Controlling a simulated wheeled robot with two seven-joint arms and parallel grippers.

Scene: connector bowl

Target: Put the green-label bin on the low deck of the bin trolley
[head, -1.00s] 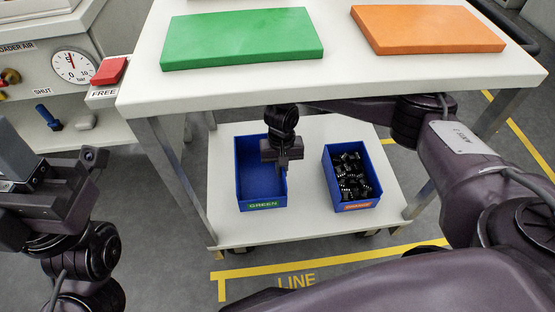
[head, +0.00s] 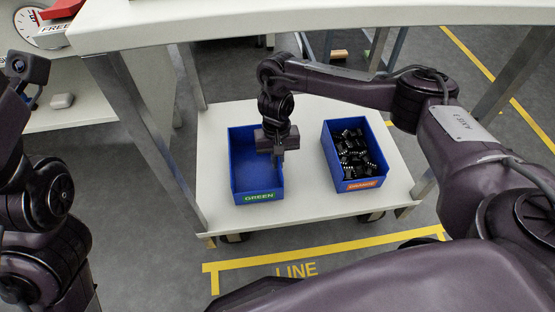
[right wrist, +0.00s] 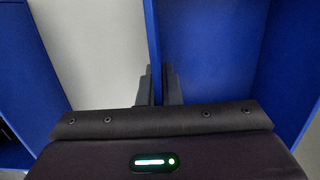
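The green-label bin (head: 258,197) is an empty blue box. It appears to rest upright on the left part of the low deck (head: 306,207) of the bin trolley. My right gripper (head: 278,156) is over the bin's right wall, pointing down. In the right wrist view its two fingers (right wrist: 158,86) stand close together, one on each side of the blue wall, and look shut on it. The bare deck shows to the left of that wall and the bin's inside to the right. My left arm is at the left edge of the head view; its fingertips are not visible.
An orange-label blue bin (head: 354,185) full of black connectors stands on the deck to the right, with a strip of bare deck between. Yellow floor lines (head: 330,252) run nearby.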

